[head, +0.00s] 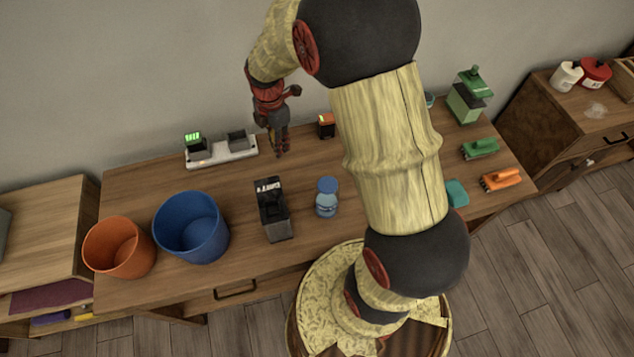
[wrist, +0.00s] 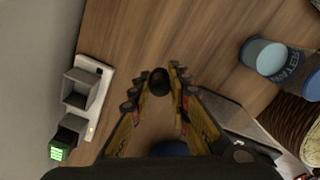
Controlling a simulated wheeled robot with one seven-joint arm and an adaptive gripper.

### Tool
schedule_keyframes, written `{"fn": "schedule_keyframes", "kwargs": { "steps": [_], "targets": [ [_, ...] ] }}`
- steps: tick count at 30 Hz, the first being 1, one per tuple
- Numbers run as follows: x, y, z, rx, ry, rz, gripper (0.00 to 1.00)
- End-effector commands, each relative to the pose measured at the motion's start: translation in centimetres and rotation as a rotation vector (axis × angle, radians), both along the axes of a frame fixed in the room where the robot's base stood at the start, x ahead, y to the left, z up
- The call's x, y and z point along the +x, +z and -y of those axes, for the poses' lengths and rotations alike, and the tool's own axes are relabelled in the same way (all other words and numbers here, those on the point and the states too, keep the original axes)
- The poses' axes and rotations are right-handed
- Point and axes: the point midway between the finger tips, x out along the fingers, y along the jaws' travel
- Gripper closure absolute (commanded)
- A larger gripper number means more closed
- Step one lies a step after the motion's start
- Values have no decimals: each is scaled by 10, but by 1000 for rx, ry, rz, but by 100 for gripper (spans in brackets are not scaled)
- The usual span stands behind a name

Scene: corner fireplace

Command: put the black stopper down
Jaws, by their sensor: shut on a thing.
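The black stopper (wrist: 159,81) is a small dark round piece in the wrist view. It sits between the fingertips of my gripper (wrist: 155,84), which is shut on it. In the head view my gripper (head: 280,148) points down over the back half of the wooden table (head: 330,225), between the white charging strip and the small dark box with an orange front. The stopper is too small and covered to make out there. I cannot tell how high it is above the wood.
A white charger strip (head: 222,153) lies at left. A dark box (head: 273,210) and a blue-lidded jar (head: 327,198) stand in front. A blue bucket (head: 191,229) and an orange bucket (head: 119,248) stand front left. Bare wood lies beneath the fingers.

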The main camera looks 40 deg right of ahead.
Motion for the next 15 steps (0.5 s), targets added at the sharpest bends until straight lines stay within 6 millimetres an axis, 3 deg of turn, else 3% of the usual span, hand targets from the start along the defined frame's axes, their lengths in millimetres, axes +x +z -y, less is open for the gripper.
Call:
{"fn": "schedule_keyframes", "kwargs": {
  "steps": [6,11,15],
  "targets": [
    [-7,2,11,-1,219,2,98],
    [-9,2,14,0,290,1,98],
    [-10,-12,14,1,303,-1,98]
  ]
}}
